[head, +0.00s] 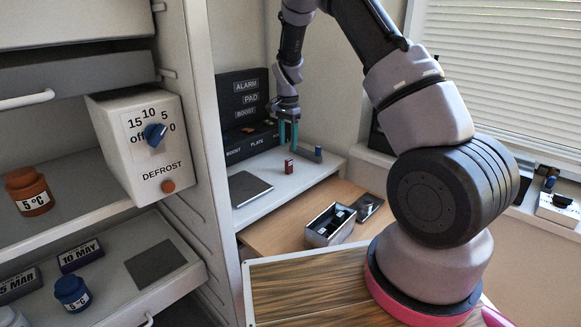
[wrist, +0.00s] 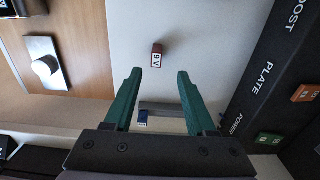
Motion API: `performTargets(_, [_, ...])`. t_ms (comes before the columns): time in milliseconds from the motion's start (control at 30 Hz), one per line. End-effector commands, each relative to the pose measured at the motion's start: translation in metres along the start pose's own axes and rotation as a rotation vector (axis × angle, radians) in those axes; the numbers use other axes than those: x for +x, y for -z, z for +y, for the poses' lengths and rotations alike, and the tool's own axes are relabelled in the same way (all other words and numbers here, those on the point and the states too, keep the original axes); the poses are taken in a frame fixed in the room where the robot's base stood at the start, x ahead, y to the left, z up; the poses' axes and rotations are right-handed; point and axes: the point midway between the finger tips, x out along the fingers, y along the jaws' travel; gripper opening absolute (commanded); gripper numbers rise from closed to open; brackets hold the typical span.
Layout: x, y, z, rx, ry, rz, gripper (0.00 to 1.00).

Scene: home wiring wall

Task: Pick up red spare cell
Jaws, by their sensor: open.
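The red spare cell (head: 289,165) stands on the white shelf in the head view. In the wrist view it is a small dark-red block (wrist: 157,60) with a pale face marked "9V". My gripper (head: 288,147) is above it, its green fingers pointing down. In the wrist view my gripper (wrist: 158,74) is open with nothing between the fingers. The cell shows just beyond the fingertips, roughly centred between them, and appears apart from them.
A grey holder with a blue part (head: 318,154) stands to the cell's right. Black labelled panels (head: 243,96) rise close behind. A dark flat plate (head: 247,188) lies on the shelf at left. An open box (head: 330,225) is on the wooden surface below.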

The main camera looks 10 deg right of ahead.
Motion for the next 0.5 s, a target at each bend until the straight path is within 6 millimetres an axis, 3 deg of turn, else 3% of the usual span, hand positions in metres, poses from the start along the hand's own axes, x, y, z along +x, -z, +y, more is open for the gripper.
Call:
performTargets(267, [0.025, 0.0, 0.003, 0.001, -0.001, -0.001, 0.56])
performTargets(500, [0.059, -0.001, 0.007, 0.0, 0.0, -0.001, 0.56])
